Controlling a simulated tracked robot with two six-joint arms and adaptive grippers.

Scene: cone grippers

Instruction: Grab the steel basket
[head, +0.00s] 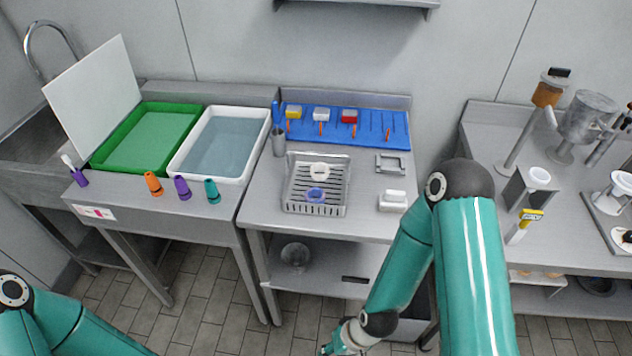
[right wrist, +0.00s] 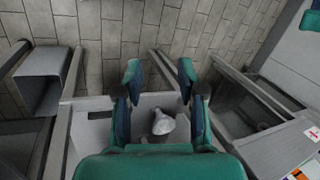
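The steel basket (head: 314,210) is a shallow slotted tray on the middle steel table in the head view.
A pale bowl-like object (head: 295,257) sits on the lower shelf. A blue mat (head: 370,125) lies behind the basket, and a white block (head: 393,201) stands to its right. A water-filled white tub (head: 262,125) and green tray (head: 104,160) are left. Small colored cones line the left front edge.

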